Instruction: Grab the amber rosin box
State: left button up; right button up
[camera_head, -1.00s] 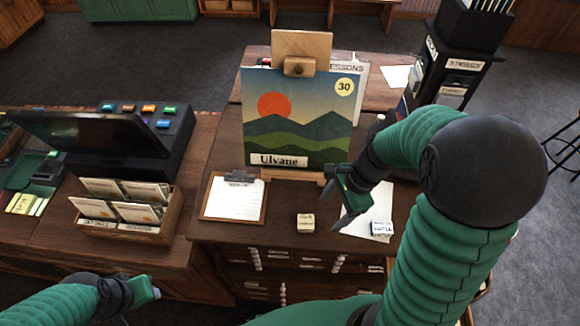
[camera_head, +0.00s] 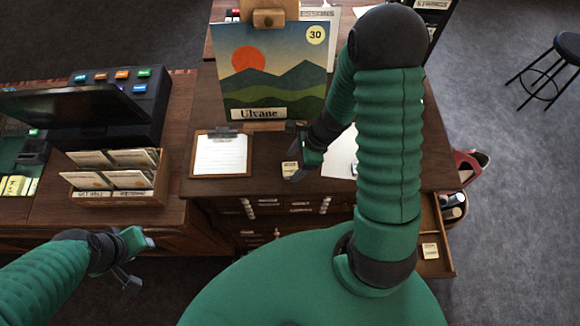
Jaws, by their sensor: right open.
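A small cream box (camera_head: 288,169) with a dark label sits on the wooden cabinet top, right of the clipboard. Another small pale box (camera_head: 354,169) is almost hidden behind my right arm, by a white sheet. A third small cream box (camera_head: 430,250) lies in the open drawer at the right. The labels are too small to tell which is the amber rosin box. My left gripper (camera_head: 142,262) is open and empty at the lower left, in front of the counter.
A clipboard (camera_head: 221,154) lies left of the boxes. The Ulvane picture (camera_head: 268,75) stands behind them. A card organiser (camera_head: 115,175) and a dark screen (camera_head: 75,105) are on the left counter. The open drawer (camera_head: 447,262) juts out at the right; a stool (camera_head: 545,75) stands beyond.

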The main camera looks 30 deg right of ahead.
jog(key=shift+s+a+f, duration=0.3)
jog(key=shift+a+f, duration=0.15)
jog(key=shift+f, duration=0.2)
jog(key=shift+w+a, duration=0.1)
jog(key=shift+w, duration=0.1)
jog(key=shift+w+f, duration=0.15)
jog(key=shift+w, duration=0.1)
jog(key=c, duration=0.5)
jog(key=shift+s, duration=0.2)
jog(key=c, duration=0.9)
jog(key=shift+c, duration=0.2)
